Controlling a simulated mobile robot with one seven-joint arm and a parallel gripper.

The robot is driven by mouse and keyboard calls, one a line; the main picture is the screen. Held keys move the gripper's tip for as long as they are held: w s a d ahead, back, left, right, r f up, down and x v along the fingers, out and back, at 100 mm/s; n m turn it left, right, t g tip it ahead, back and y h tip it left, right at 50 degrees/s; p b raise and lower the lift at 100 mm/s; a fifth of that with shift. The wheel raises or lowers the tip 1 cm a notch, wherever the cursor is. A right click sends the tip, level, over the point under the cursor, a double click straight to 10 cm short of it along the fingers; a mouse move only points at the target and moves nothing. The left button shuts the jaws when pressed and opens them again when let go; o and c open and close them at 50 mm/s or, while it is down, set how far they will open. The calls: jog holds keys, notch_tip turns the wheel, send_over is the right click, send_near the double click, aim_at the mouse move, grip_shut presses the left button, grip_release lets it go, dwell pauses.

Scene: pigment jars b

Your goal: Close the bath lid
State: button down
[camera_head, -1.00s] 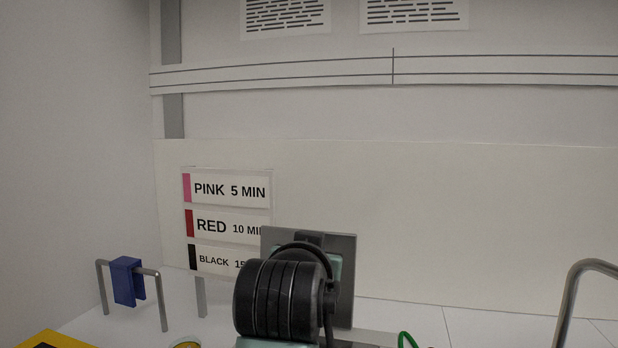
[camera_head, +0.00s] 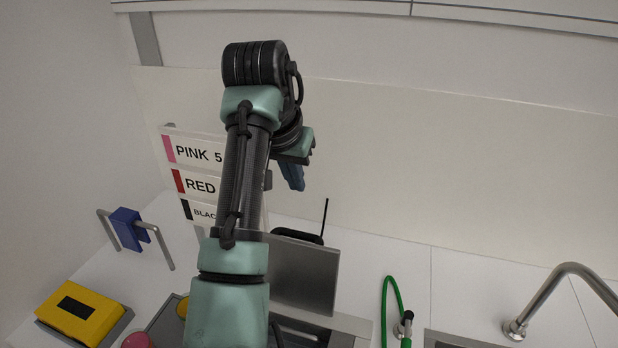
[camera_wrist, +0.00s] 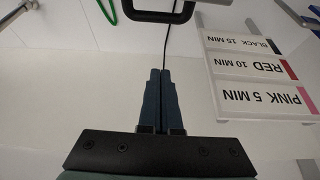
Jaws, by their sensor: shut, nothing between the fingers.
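The bath lid (camera_head: 308,280) is a grey flat panel standing steeply upright, so it is open. My arm covers its left part and much of the bath below it. A black loop-shaped bar (camera_head: 298,236), apparently the lid's handle, shows just behind its top edge; it is also at the top of the wrist view (camera_wrist: 160,14). My gripper (camera_head: 297,187) is above and behind the lid's top edge, pointing down and empty. In the wrist view its blue fingers (camera_wrist: 158,74) are together, apart from the black bar.
A sign rack with PINK, RED and BLACK labels (camera_head: 196,184) stands left behind my arm. A thin black rod (camera_head: 325,218) rises beside the bar. A green hose (camera_head: 386,300) and metal tap (camera_head: 545,300) are right. A yellow box (camera_head: 80,310) and blue clip (camera_head: 127,229) are left.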

aim_at(295, 265)
notch_tip(295, 265, down, 8)
jog(key=p, duration=0.7)
jog(key=shift+s+a+f, duration=0.2)
jog(key=shift+s+f, duration=0.05)
jog(key=shift+s, duration=0.05)
jog(key=shift+f, duration=0.15)
dwell(0.3)
